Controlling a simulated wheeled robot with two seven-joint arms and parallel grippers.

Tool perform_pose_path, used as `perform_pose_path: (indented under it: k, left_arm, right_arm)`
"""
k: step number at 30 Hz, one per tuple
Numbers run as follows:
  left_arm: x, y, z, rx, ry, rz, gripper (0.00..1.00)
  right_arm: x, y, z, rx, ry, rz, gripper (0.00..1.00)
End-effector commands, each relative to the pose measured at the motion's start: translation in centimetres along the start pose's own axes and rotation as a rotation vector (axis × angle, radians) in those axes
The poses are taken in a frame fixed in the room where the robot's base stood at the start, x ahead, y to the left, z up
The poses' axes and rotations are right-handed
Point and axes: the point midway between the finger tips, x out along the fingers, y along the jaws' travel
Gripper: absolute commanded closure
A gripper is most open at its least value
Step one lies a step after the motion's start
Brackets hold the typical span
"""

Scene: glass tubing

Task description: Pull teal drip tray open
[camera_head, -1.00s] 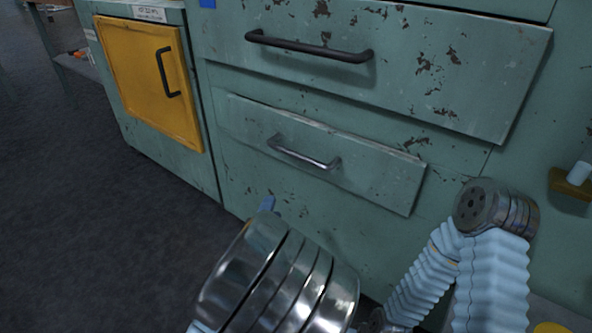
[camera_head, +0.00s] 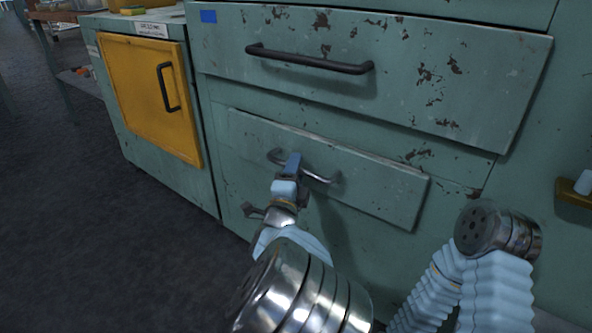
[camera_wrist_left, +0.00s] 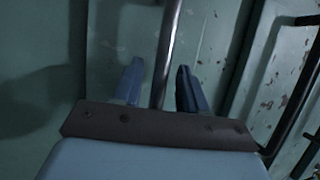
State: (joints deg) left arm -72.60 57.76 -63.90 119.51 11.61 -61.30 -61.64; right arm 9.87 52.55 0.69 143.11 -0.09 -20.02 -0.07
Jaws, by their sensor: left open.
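The teal drip tray (camera_head: 375,188) is the lower, scuffed drawer front in the cabinet, with a bare metal bar handle (camera_head: 317,178). Its front stands slightly proud of the cabinet face. My left gripper (camera_head: 292,162) is at this handle and covers its middle part. In the left wrist view, the handle bar (camera_wrist_left: 170,45) runs between the two blue fingers of the left gripper (camera_wrist_left: 160,82). The fingers are open, with gaps showing on both sides of the bar. My right gripper is out of view; only part of my right arm shows.
A wide teal drawer (camera_head: 440,85) with a dark handle (camera_head: 310,60) is above the tray. A yellow door (camera_head: 140,95) with a dark handle is at left. A small yellowish ledge (camera_head: 573,193) juts out at right. Dark floor (camera_head: 90,240) is clear at left.

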Motion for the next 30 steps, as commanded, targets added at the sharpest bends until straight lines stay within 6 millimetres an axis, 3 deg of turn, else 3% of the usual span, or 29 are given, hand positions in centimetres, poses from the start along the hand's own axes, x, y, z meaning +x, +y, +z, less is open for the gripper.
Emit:
perform_pose_path:
  k: [10, 18, 30]
  left_arm:
    - [0.48, 0.02, 0.0, -0.001, 0.0, 0.001, 0.58]
    - [0.46, 0.02, 0.0, -0.001, 0.0, 0.001, 0.99]
    - [0.34, 0.03, 0.05, -0.001, 0.0, 0.002, 1.0]
  right_arm:
    - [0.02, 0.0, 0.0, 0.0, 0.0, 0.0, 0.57]
    - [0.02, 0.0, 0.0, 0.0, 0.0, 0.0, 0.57]
    - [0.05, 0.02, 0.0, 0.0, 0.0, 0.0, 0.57]
